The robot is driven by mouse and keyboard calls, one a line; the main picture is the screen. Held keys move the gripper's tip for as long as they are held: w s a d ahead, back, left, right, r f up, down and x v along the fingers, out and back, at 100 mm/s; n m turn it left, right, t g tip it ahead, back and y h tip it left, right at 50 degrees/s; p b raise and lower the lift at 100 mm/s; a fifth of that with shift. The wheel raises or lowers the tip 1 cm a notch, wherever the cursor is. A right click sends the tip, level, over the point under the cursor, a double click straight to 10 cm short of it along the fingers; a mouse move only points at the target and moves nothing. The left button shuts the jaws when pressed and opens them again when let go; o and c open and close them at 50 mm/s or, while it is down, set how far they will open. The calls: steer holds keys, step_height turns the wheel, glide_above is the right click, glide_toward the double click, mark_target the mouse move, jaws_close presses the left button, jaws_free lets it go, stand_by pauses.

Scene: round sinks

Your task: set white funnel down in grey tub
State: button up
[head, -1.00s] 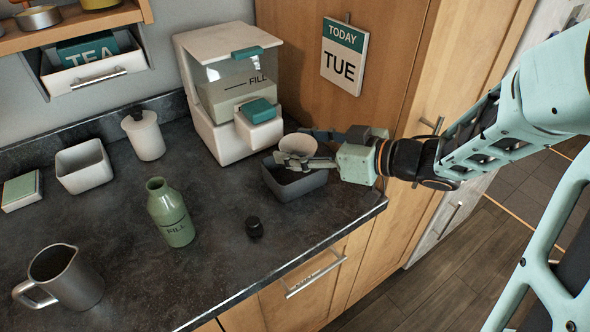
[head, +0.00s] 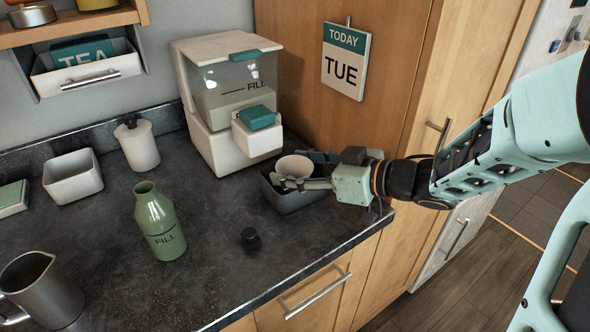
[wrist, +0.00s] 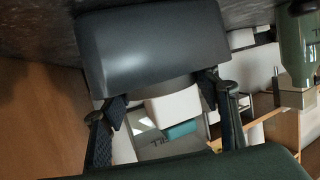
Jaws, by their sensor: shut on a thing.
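The white funnel (head: 295,165) is in my gripper (head: 303,171) in the head view, its round rim facing up. My gripper comes in from the right and is shut on it, one finger on the near side and one on the far side. The funnel sits low within the opening of the grey tub (head: 298,201), its lower part hidden by the near finger and the tub wall. I cannot tell whether it touches the tub's floor. In the wrist view the grey tub (wrist: 150,50) fills the upper middle; the funnel is hard to make out there.
A white dispenser (head: 228,150) stands just behind the tub, against a wooden cabinet side. The counter's front edge is close to the tub's right.

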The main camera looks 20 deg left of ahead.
steer(key=shift+f, duration=0.1)
steer(key=o, duration=0.8)
steer(key=shift+r, duration=0.2)
steer(key=p+v, duration=0.2)
steer(key=v, duration=1)
steer(key=shift+f+p, duration=0.1)
steer(key=shift+p, duration=0.2)
steer(key=shift+w, duration=0.1)
